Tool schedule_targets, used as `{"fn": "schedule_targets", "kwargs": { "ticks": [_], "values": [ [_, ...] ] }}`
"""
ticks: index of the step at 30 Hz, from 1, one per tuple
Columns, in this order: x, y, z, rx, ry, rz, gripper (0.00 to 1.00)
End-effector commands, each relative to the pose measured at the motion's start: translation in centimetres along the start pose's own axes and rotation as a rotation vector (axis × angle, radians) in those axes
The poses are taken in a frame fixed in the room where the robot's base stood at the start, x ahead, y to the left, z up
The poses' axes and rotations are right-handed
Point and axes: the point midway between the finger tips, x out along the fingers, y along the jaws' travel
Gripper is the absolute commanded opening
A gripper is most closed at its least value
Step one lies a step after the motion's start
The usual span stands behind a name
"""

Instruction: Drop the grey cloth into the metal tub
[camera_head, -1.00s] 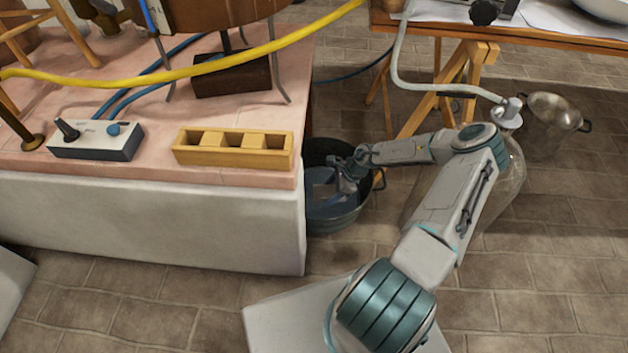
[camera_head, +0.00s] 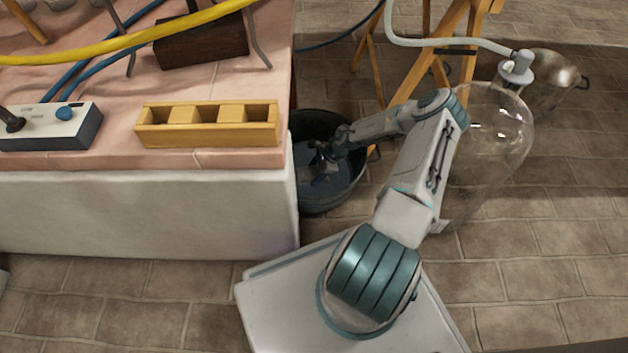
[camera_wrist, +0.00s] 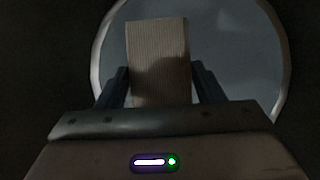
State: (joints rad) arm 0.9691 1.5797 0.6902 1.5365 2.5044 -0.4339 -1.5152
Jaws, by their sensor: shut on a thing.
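The metal tub (camera_head: 328,200) is a dark round tub on the floor, against the right end of the white masonry block. My gripper (camera_head: 325,153) points down inside the tub's opening. In the wrist view my gripper (camera_wrist: 160,78) is shut on the grey cloth (camera_wrist: 158,45), a pale, finely ribbed piece that sticks out past the fingers. Behind it the tub's round blue-grey inside (camera_wrist: 235,60) fills the middle, with a lighter rim around it. In the head view the cloth is too dark and small to make out, and whether it touches the tub's bottom cannot be told.
A yellow wooden three-slot block (camera_head: 207,128) and a white control box (camera_head: 50,127) stand on the pink tiled top at left. A large glass vessel (camera_head: 490,140) stands right of my arm, with a metal pot (camera_head: 548,80) behind it. Wooden trestle legs (camera_head: 370,70) rise behind the tub.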

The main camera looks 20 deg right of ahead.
Motion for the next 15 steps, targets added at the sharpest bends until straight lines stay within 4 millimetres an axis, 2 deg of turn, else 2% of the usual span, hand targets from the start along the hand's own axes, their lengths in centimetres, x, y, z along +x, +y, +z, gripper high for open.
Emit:
{"fn": "schedule_targets", "kwargs": {
  "ticks": [1,6,15],
  "values": [
    [1.0,0.0,-0.5,-0.001,0.000,0.001,0.39],
    [3.5,0.1,-1.9,-0.001,0.000,0.002,0.39],
    [3.9,0.0,-2.2,-0.002,0.000,0.001,0.39]
  ]
}}
